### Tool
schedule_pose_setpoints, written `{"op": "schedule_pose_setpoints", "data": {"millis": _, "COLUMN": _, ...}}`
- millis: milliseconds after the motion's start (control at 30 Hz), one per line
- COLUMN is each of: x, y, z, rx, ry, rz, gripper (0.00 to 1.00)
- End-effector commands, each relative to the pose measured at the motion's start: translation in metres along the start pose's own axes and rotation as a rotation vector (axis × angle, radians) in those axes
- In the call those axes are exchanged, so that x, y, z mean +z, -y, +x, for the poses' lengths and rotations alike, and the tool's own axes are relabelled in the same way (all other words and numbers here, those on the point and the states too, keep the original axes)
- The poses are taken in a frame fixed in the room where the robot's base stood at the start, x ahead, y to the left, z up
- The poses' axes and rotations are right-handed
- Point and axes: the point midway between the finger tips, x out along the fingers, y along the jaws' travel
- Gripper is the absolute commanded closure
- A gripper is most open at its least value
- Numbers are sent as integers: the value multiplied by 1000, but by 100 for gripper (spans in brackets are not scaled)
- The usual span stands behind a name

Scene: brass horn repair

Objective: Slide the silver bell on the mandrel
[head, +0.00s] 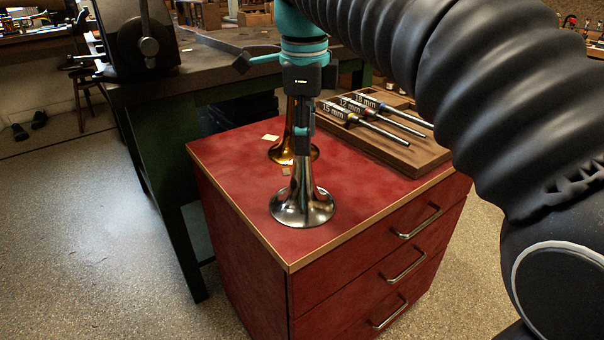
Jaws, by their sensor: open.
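The silver bell (302,203) stands upright, flare down, near the front corner of the red cabinet top. Its narrow stem rises toward my gripper (303,138), which points down at it from above. My gripper is open, with its fingers at the upper stem. The near finger and gripper body hide the top of the stem, and I cannot tell whether they touch. I cannot make out a mandrel for certain; a black device (140,45) with a knob stands on the dark workbench at the upper left.
A brass bell (280,151) stands close behind the silver one. A wooden tray (428,152) holds tools labelled 15, 12 and 18 mm at the right. Small pale pieces lie on the red cabinet top (235,170). The dark workbench (215,62) adjoins behind.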

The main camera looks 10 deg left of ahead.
Motion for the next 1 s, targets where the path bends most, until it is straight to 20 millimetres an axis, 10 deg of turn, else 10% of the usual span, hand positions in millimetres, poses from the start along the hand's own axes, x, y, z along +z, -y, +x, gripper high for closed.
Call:
{"op": "schedule_pose_setpoints", "data": {"millis": 367, "x": 0, "y": 0, "z": 10, "rx": -1, "ry": 1, "rz": -1, "gripper": 50}}
{"op": "schedule_pose_setpoints", "data": {"millis": 567, "x": 0, "y": 0, "z": 10, "rx": -1, "ry": 1, "rz": -1, "gripper": 100}}
{"op": "schedule_pose_setpoints", "data": {"millis": 1000, "x": 1, "y": 0, "z": 8, "rx": -2, "ry": 1, "rz": -1, "gripper": 100}}
